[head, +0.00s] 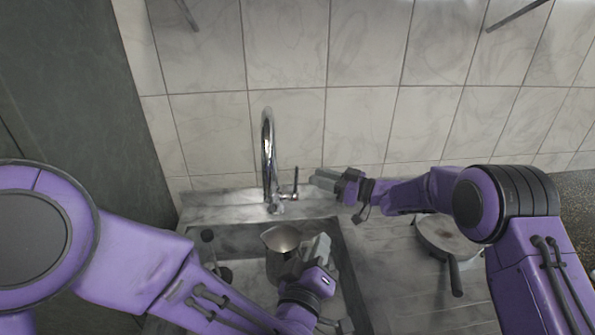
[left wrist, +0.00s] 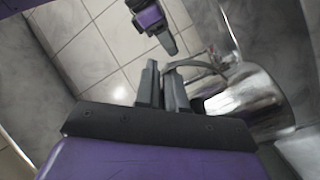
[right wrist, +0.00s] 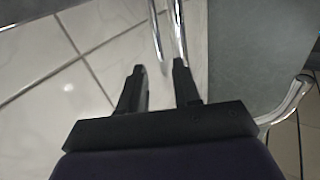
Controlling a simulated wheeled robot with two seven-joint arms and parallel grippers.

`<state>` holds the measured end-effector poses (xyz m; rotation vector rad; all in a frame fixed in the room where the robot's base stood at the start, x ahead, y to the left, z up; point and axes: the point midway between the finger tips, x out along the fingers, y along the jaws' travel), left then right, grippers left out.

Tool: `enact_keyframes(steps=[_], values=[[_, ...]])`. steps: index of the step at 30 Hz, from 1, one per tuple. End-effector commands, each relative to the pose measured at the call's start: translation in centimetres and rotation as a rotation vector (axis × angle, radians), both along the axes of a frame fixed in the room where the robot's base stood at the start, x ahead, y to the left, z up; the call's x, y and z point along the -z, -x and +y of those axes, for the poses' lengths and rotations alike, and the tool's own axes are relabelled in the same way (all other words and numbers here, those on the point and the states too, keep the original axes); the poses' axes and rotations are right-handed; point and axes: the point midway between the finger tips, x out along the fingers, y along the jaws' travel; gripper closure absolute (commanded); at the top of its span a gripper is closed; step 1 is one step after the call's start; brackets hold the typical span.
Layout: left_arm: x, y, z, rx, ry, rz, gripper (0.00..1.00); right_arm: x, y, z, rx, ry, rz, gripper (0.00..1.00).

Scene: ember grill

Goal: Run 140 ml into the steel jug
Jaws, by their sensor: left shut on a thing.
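The steel jug (head: 281,239) is in the sink area below the tap. My left gripper (head: 318,248) is shut on the jug's handle; the left wrist view shows the jug body (left wrist: 250,100) and its curved handle (left wrist: 196,64) beside the fingers (left wrist: 165,85). The chrome tap (head: 267,140) has a tall curved spout above the jug and a thin upright lever (head: 295,183) at its right. My right gripper (head: 318,180) is just right of the lever. In the right wrist view its fingers (right wrist: 158,75) are apart, with chrome tubing beyond them. The jug's contents cannot be told.
The sink's rim (head: 352,265) surrounds the jug. A pan (head: 450,238) with a dark handle lies on the right drainboard. A tiled wall (head: 360,120) closes the back, and a dark panel (head: 80,90) the left.

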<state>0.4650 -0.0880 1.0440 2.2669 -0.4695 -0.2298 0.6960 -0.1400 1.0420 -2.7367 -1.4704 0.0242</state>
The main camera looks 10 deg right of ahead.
Motion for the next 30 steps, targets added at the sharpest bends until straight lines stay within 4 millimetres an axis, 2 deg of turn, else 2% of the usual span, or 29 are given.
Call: enact_keyframes(steps=[3,9,13,20,24,30], values=[[0.0,0.0,0.0,-0.001,0.000,-0.001,1.00,0.0,-1.6,2.6,-0.002,0.002,-0.003,0.68],[0.0,0.0,0.0,0.000,0.001,-0.001,1.00,0.1,-3.6,5.5,0.000,0.002,-0.001,0.68],[0.0,0.0,0.0,0.000,0.001,-0.001,1.00,0.0,-4.2,6.2,0.002,0.001,-0.002,0.68],[0.0,0.0,0.0,0.000,0.001,-0.001,1.00,0.0,-4.3,6.3,0.003,0.002,-0.001,0.68],[0.0,0.0,0.0,0.000,0.001,-0.001,1.00,0.0,-4.3,6.3,0.003,0.002,-0.001,1.00],[0.0,0.0,0.0,0.000,0.001,-0.001,1.00,0.0,-4.3,6.2,0.003,0.001,-0.004,1.00]])
